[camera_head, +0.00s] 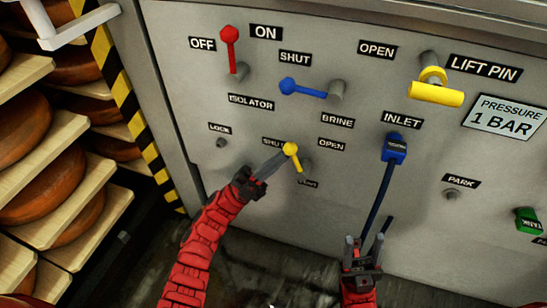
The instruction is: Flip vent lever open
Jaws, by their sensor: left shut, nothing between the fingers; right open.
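The vent lever (297,162) is a small yellow lever with a round knob, low on the grey panel in the head view. Its knob points up and left, between the partly covered SHUT label (270,141) and the OPEN label (331,145). A label below it, likely VENT (308,184), is hard to read. My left gripper (281,156) is shut and empty, with its fingertips at the left side of the yellow knob; I cannot tell if they touch. My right gripper (366,244) is open in front of the lower panel, below the blue inlet plug.
A blue plug (394,149) at INLET trails a dark hose (378,195) down towards my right gripper. Above are the red isolator lever (229,45), blue brine lever (305,89) and yellow lift pin handle (436,94). A green TANK piece (527,220) is right; cheese shelves (80,185) stand left.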

